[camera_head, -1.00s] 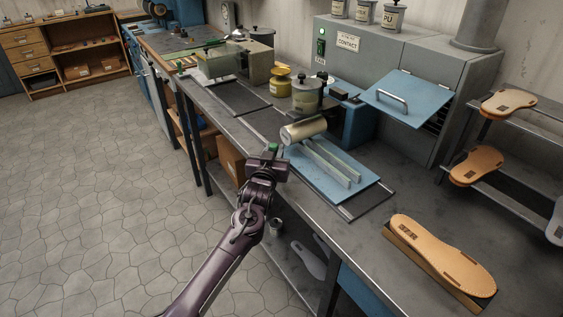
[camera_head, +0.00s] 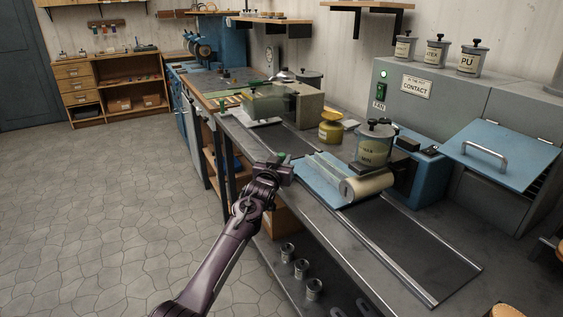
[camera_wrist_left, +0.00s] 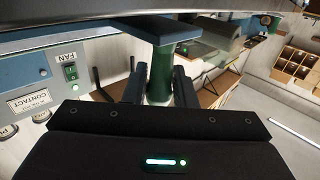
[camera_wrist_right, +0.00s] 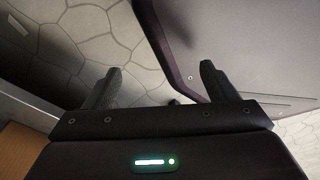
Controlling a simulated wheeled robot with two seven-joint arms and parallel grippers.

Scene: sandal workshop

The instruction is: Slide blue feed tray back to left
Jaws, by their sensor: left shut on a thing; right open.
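The blue feed tray (camera_head: 309,183) lies flat on the bench, on the left side of the pale roller (camera_head: 368,187). Two pale strips (camera_head: 329,168) lie on it, reaching towards the roller. My left gripper (camera_head: 283,161) is at the tray's left end. In the left wrist view its fingers are shut on a green upright handle (camera_wrist_left: 160,78), under a blue plate that seems to be the tray's end. My right gripper (camera_wrist_right: 160,76) shows only in its own wrist view, open and empty, above the floor.
Bare metal guide rails (camera_head: 423,245) run along the bench right of the roller. A yellow pot (camera_head: 332,128) and a grey labelled pot (camera_head: 374,145) stand behind the tray. A grey-green machine (camera_head: 285,103) stands further left. Small cans (camera_head: 302,268) sit on the lower shelf.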

